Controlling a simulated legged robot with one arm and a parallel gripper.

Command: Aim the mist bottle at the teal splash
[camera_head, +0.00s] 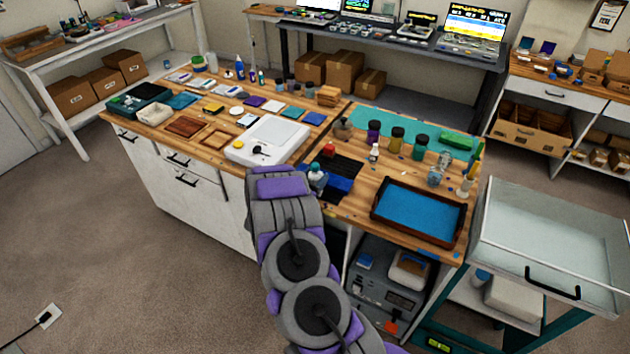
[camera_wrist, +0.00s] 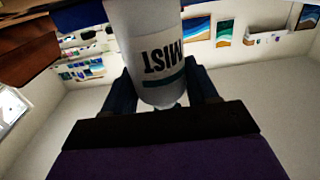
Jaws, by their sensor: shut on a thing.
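The mist bottle (camera_wrist: 150,25) fills the upper middle of the wrist view, white with a dark "MIST" label that reads upside down and a teal band. My gripper (camera_wrist: 162,90) is shut on it, with one dark blue finger on each side. In the head view, my gripper (camera_head: 338,184) is at the counter's front edge, left of the framed tray, and the bottle's teal top (camera_head: 316,167) shows beside it. The bottle's nozzle direction cannot be told. I cannot make out a separate teal splash; a teal mat (camera_head: 372,117) lies at the back of the counter.
A dark wooden tray (camera_head: 377,212) with a blue surface lies right of my gripper. Several dark-capped jars (camera_head: 396,139) stand behind it. A white scale-like device (camera_head: 268,140) sits to the left. Open floor lies to the left.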

